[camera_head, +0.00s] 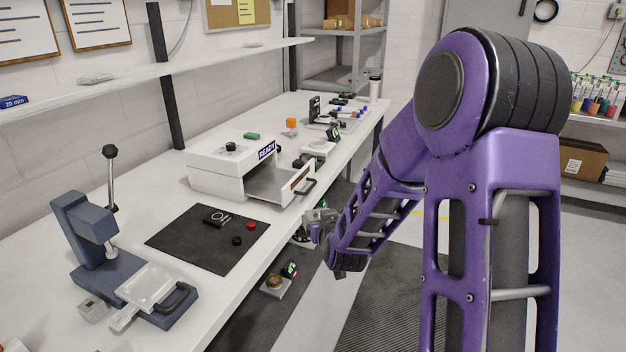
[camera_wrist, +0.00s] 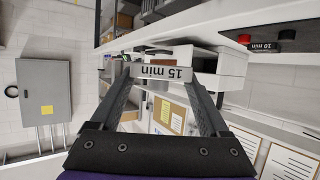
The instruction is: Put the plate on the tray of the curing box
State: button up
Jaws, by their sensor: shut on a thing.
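The plate, a light strip marked "15 min" (camera_wrist: 162,72), is held between the fingertips of my gripper (camera_wrist: 160,75) in the wrist view. In the head view my gripper (camera_head: 325,238) is in front of the bench edge, low and to the right of the curing box; the plate cannot be made out there. The white curing box (camera_head: 212,180) stands on the bench and bears a "READY" label. Its front is open, with the tray (camera_head: 270,188) and a dark handle towards me. Part of the white box shows behind the plate in the wrist view (camera_wrist: 220,72).
A dark mat (camera_head: 190,246) holds a black block (camera_head: 216,217) and red and black knobs. A blue press (camera_head: 88,235) stands at the near left. Small devices (camera_head: 335,118) fill the far bench. A wall shelf (camera_head: 150,68) runs above. Floor room lies beside the bench.

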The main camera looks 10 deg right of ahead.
aim_at(276, 189)
jog(key=z, duration=0.95)
jog(key=i, duration=2.55)
jog(key=i+l, duration=0.1)
jog(key=i, duration=0.3)
jog(key=i+l+u, duration=0.1)
jog(key=i, duration=0.25)
jog(key=u, duration=2.75)
